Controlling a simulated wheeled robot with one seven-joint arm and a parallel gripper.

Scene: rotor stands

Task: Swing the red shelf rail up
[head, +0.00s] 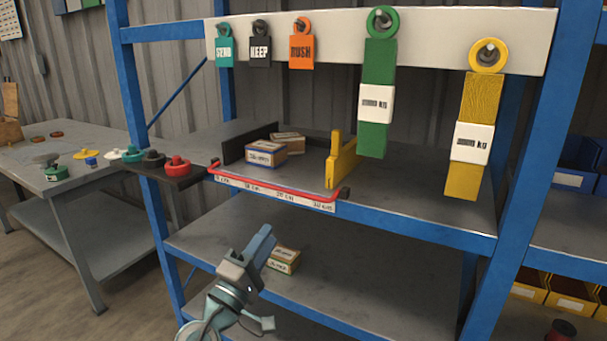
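The red shelf rail (275,187) is a thin U-shaped bar along the front edge of the blue rack's middle shelf (410,205). It lies low, in front of the edge, just above a strip of white labels.
Boxes (265,153) and a yellow divider (342,160) stand behind the rail. Green (377,135) and yellow (465,180) tags hang from the white board (340,40) above. A small box (283,260) sits on the lower shelf. A workbench (95,175) stands left.

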